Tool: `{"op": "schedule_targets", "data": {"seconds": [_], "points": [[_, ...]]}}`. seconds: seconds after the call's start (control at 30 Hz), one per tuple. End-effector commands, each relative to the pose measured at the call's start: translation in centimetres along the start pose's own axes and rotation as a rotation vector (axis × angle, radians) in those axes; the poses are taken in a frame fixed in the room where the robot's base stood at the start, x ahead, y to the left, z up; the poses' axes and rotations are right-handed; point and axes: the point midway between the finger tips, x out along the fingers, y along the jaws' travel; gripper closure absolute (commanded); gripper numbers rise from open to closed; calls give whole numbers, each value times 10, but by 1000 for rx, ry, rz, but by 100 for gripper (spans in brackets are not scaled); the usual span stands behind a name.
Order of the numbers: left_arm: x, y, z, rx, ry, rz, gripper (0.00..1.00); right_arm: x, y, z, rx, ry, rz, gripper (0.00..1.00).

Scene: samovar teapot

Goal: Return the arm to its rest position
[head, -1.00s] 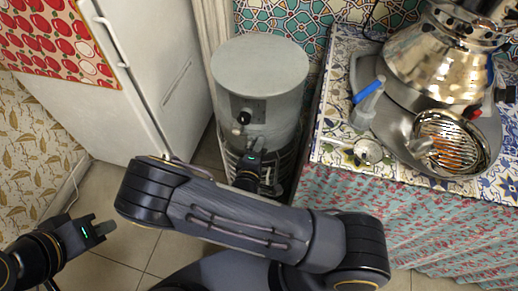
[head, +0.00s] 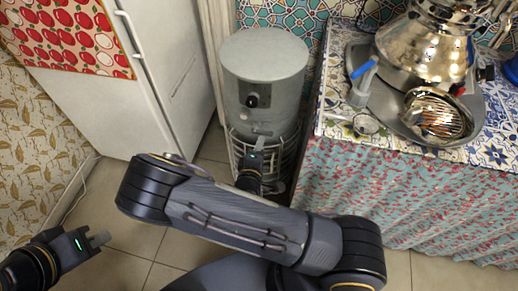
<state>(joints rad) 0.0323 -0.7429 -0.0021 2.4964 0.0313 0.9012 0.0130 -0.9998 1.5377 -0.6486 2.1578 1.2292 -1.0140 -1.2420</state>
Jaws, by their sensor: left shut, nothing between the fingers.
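My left gripper (head: 102,239) is at the lower left, over the floor. Its fingers are together with nothing between them, and it touches nothing that I can see. My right arm crosses the bottom middle of the view, bent at the elbow. My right gripper (head: 259,143) points away from me, in front of the grey cylindrical tank (head: 264,57) and its wire stand. Its fingers are too small and foreshortened to tell open from shut, and I cannot tell whether it touches the stand.
A tiled counter (head: 332,95) with a cloth skirt (head: 400,200) stands at the right. A white fridge (head: 165,60) stands left. Floor is clear between.

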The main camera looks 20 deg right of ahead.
Motion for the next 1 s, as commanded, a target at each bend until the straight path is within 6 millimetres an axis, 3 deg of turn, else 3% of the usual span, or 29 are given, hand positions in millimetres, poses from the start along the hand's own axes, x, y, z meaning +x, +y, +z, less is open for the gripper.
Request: {"op": "schedule_targets", "data": {"seconds": [0.47,0.63,0.77,0.87,1.0], "points": [[0,0,0,0,0,0,100,0,-3,0,42,-10,-49,66],[0,0,0,0,0,0,100,-7,-19,-4,285,-61,-318,66],[0,0,0,0,0,0,100,-25,-21,-17,553,-98,-602,66],[0,0,0,0,0,0,100,-42,-8,-29,746,-110,-799,66],[0,0,0,0,0,0,100,-66,29,-40,978,-100,-1035,66]]}}
